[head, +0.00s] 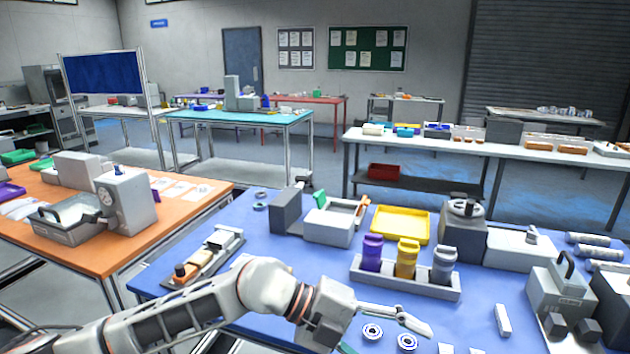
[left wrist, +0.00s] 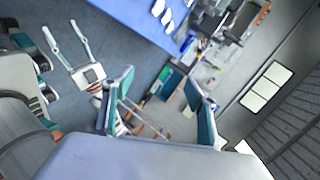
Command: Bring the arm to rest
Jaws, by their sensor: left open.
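My left arm comes in from the lower left of the head view, over the front of the blue table (head: 290,260). Its gripper (head: 392,338) is over the table's front edge, its fingers spread. In the left wrist view the two teal-padded fingers of this gripper (left wrist: 160,104) stand wide apart, with nothing between them. Another gripper (left wrist: 68,42) with two spread fingers shows at the upper left of that view. It looks like my right one, and it is not in the head view.
Small rings (head: 407,341) lie close to my left gripper. Behind it a grey rack (head: 405,281) holds purple, yellow and grey bottles. A yellow tray (head: 401,224) and grey machines (head: 463,232) stand farther back. An orange table (head: 120,240) is at the left.

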